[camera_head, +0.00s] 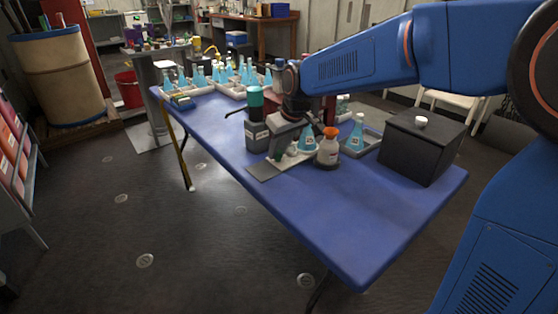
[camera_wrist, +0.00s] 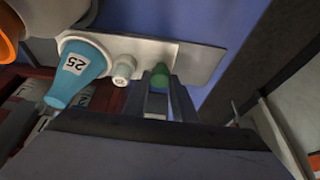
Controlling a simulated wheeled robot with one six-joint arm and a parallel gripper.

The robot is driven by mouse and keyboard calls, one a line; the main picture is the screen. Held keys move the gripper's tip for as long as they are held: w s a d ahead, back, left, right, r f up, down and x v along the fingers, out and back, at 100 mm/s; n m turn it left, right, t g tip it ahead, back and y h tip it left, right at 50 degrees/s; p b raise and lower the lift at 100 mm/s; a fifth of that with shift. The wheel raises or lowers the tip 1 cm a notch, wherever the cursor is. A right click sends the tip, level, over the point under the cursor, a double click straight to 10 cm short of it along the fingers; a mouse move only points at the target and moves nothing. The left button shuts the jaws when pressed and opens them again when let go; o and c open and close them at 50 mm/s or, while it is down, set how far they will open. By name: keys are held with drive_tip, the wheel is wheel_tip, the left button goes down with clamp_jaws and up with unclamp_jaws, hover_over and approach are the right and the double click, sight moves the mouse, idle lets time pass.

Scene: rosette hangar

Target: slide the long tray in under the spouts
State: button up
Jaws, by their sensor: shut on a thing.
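A long, flat grey tray (camera_head: 264,171) lies near the front long edge of the blue table, and it also shows in the wrist view (camera_wrist: 205,62). A teal flask labelled 25 (camera_wrist: 78,68), a small white vial (camera_wrist: 123,68) and a small green piece (camera_wrist: 160,74) stand in a row on or along it. My gripper (camera_wrist: 158,98) is shut on the green piece. I cannot tell whether that piece is fixed to the tray. In the head view my gripper (camera_head: 284,148) is low over the tray. No spouts can be made out clearly; my arm hides part of the area behind.
A dark canister with a teal cap (camera_head: 257,120) stands close left of my gripper. An orange-capped bottle (camera_head: 328,147) is just right. A black box (camera_head: 421,145) stands farther right, and racks of teal flasks (camera_head: 228,78) at the far end. The table's near right is bare.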

sight(294, 142)
drive_tip(key=shift+w+d, duration=0.6)
drive_tip(key=shift+d, duration=0.3)
drive_tip(key=shift+w+d, duration=0.65)
drive_tip(key=shift+d, duration=0.25)
drive_tip(key=shift+w+d, duration=0.6)
drive_tip(key=shift+d, duration=0.3)
drive_tip(key=o, duration=0.8)
drive_tip(key=shift+r, duration=0.1)
drive_tip(key=shift+r, duration=3.4)
